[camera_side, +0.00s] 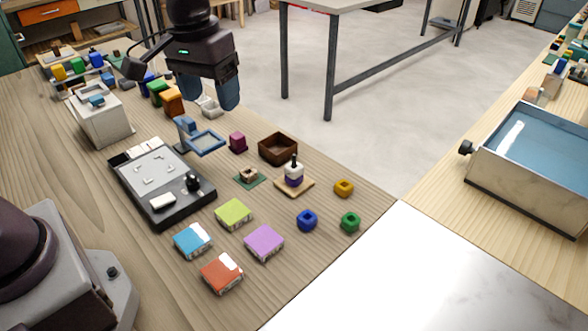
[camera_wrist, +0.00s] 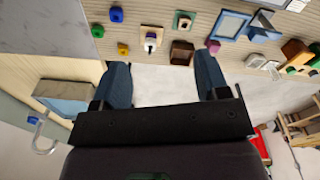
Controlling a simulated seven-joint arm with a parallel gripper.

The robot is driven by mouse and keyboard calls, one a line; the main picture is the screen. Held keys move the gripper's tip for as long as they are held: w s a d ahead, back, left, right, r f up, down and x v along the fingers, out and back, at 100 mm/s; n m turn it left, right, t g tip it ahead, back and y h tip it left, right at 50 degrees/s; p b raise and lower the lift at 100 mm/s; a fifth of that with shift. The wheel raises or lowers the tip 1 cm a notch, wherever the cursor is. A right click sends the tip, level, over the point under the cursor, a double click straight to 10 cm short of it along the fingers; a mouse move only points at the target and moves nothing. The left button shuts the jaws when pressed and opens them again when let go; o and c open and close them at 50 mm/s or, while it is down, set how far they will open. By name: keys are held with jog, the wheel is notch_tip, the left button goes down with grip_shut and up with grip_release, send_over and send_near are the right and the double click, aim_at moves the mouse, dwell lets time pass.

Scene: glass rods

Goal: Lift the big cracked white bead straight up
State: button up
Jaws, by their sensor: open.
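My gripper (camera_side: 209,101) is open and empty, raised over the back of the wooden table; its two blue fingers spread wide in the wrist view (camera_wrist: 162,62). A small pale piece (camera_side: 249,174) sits on a dark green mat, also seen in the wrist view (camera_wrist: 185,21). A peg on a wooden base (camera_side: 294,184) carries white and purple beads. White lumps (camera_side: 208,107) show between my fingers in the side view, apparently farther back or lower. I cannot tell which of these is the big cracked white bead; no crack is visible at this size.
Near the peg are a brown open box (camera_side: 278,149), a magenta block (camera_side: 238,142) and a blue frame (camera_side: 206,143). Blue (camera_side: 307,220), green (camera_side: 350,221) and yellow (camera_side: 343,187) holed beads lie right. A grey tray (camera_side: 162,185) stands left. Air around my gripper looks clear.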

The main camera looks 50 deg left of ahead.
jog(key=w+d+f+n+g, duration=0.1)
jog(key=w+f+n+g, duration=0.1)
jog(key=w+f+n, duration=0.8)
jog(key=n+t, duration=0.1)
jog(key=n, duration=0.4)
send_over(294, 163)
jog(key=f, duration=0.7)
jog(key=shift+a+f, duration=0.2)
jog(key=shift+w+f, duration=0.15)
jog(key=shift+f, duration=2.85)
jog(key=shift+c, duration=0.2)
jog(key=c, duration=1)
